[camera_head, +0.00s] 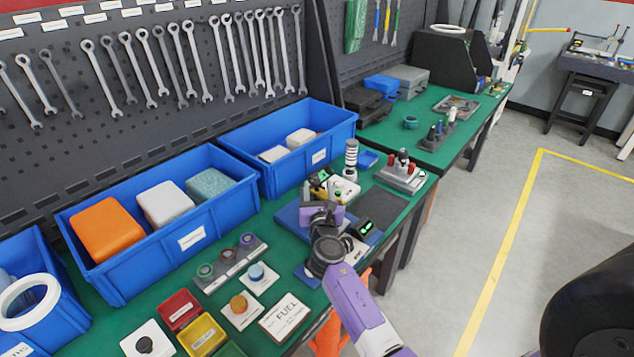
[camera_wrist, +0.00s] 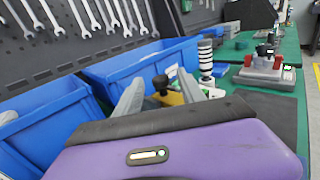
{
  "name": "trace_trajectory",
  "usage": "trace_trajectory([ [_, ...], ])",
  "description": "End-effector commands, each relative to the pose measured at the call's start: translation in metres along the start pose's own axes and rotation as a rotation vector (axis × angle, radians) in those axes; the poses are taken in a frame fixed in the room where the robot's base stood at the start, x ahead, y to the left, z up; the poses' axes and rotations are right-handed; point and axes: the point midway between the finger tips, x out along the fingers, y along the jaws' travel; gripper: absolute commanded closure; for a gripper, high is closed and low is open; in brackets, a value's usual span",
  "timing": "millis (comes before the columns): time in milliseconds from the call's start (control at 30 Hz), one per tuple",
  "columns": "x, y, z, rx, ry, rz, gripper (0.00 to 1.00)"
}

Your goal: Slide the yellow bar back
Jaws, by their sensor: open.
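My gripper (camera_head: 322,192) is over the blue-based fixture on the green bench, its purple wrist partly covering the fixture. In the wrist view its two grey fingers (camera_wrist: 160,90) stand apart, with a black round knob (camera_wrist: 161,83) seen between them. A yellow part (camera_wrist: 172,99), likely the yellow bar, shows just below the knob between the fingers. It also shows as a small yellow patch by the fingers in the head view (camera_head: 326,187). Most of it is hidden. I cannot tell whether the fingers touch it.
A black-and-white ringed column (camera_head: 351,158) stands just behind the fixture. A grey clamp stand (camera_head: 401,174) is to the right. Blue bins (camera_head: 150,272) line the back, below a wall of wrenches. A small green-lit display (camera_head: 364,227) sits beside my wrist.

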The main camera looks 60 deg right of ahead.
Motion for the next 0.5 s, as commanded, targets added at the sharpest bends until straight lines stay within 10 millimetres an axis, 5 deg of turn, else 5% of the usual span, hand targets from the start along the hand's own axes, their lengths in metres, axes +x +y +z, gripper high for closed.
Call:
trace_trajectory([
  [200, 0.025, 0.0, 0.0, 0.001, 0.0, 0.0, 0.53],
  [500, 0.031, 0.001, 0.0, 0.002, 0.0, 0.001, 0.53],
])
